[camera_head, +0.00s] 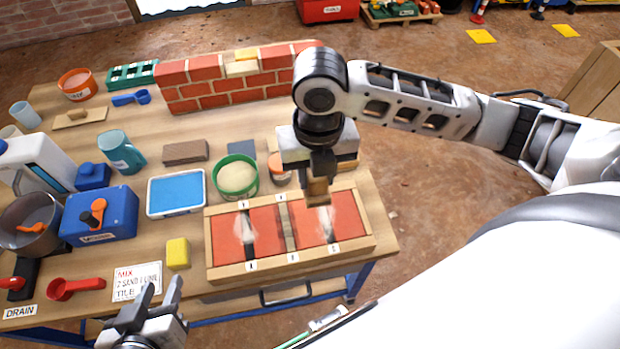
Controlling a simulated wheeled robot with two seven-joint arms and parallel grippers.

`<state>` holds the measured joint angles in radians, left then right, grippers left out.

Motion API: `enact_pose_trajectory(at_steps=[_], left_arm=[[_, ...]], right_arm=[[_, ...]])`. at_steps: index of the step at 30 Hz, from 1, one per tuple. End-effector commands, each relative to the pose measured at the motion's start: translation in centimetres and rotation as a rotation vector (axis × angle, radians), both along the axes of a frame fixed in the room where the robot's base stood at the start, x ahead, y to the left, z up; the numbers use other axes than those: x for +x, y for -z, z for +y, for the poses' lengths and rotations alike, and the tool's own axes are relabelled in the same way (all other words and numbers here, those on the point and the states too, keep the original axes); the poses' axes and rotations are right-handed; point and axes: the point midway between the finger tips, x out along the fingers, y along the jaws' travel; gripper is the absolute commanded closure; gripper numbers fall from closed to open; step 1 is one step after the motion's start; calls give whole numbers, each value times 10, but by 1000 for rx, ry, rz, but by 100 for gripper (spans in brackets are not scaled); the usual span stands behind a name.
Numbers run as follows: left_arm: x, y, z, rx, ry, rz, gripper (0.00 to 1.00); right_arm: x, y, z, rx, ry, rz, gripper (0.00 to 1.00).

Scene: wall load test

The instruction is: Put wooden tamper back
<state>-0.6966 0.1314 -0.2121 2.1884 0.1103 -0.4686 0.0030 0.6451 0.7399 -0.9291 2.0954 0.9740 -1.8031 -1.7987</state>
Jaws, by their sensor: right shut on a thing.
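The wood-framed panel has pale powdery patches along dark joints. Behind it stand a green-rimmed sieve (236,176), a blue tray (176,193) and a brick wall (230,82). A yellow sponge (178,253) and note card (137,281) lie left. A dark block (186,152) lies behind the tray.

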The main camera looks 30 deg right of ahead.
Motion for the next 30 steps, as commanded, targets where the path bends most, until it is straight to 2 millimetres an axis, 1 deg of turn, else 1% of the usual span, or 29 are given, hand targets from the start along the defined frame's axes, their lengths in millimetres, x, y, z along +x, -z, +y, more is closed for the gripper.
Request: enact_pose_trajectory(at_steps=[2, 5, 13, 15, 18, 22, 28, 30], left_arm=[[0, 3, -1, -4, 1, -3, 64], [0, 4, -1, -4, 2, -5, 64], [0, 9, -1, -2, 4, -16, 64], [1, 11, -1, -1, 4, -20, 64], [1, 13, -1, 0, 5, -27, 64], [2, 13, -1, 2, 6, -31, 64], [1, 14, -1, 1, 8, -35, 64], [1, 14, -1, 2, 8, -37, 64]], right_arm=[[3, 4, -4, -4, -21, -3, 93], [18, 10, -12, -6, -24, -2, 93], [80, 40, -37, -3, -22, -2, 93], [90, 56, -41, -3, -23, 1, 93], [104, 73, -47, -2, -23, 0, 93], [116, 87, -52, -3, -25, -3, 93], [124, 97, -56, -3, -26, -2, 93], [125, 106, -57, -2, -26, 0, 93]])
